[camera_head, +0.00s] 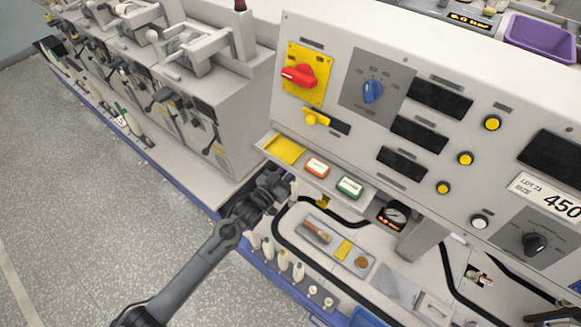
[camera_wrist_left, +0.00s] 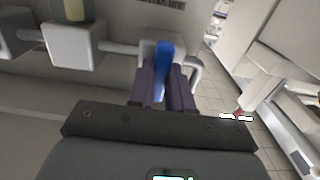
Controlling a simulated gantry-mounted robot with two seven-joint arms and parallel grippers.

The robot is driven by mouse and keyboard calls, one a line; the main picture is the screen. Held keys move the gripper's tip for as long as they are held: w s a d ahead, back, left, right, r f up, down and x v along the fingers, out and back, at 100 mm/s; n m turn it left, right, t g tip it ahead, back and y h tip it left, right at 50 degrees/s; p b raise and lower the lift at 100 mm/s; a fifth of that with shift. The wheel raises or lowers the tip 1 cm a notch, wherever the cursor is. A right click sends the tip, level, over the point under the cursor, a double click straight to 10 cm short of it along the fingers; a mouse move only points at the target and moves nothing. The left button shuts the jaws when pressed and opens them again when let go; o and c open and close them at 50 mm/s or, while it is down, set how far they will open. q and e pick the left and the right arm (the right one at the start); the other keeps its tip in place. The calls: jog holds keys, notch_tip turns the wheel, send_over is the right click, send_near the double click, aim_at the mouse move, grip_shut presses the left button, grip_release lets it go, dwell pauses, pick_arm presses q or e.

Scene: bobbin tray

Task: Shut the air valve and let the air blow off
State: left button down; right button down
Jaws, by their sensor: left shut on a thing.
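My left gripper (camera_head: 276,183) reaches under the left end of the machine's control shelf in the head view. In the left wrist view its two dark fingers (camera_wrist_left: 162,88) are shut on a blue valve lever (camera_wrist_left: 163,68). The lever stands in front of a light grey valve block (camera_wrist_left: 150,48) with pipes on both sides. In the head view the valve is hidden by the gripper and the shelf. My right gripper is not in view.
The panel above carries a red switch (camera_head: 299,75) on a yellow plate and a blue knob (camera_head: 372,91). The shelf holds an orange button (camera_head: 317,167) and a green button (camera_head: 349,187). A tray (camera_head: 366,265) with small tools lies below. Several bobbins stand near the front edge.

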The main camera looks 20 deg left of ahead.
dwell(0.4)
pick_arm(q)
jog(key=c, duration=1)
grip_release()
jog(key=shift+c, duration=0.2)
jog(key=shift+s, duration=0.1)
jog(key=p+v, duration=0.1)
jog(key=v, duration=0.9)
jog(key=shift+s, duration=0.3)
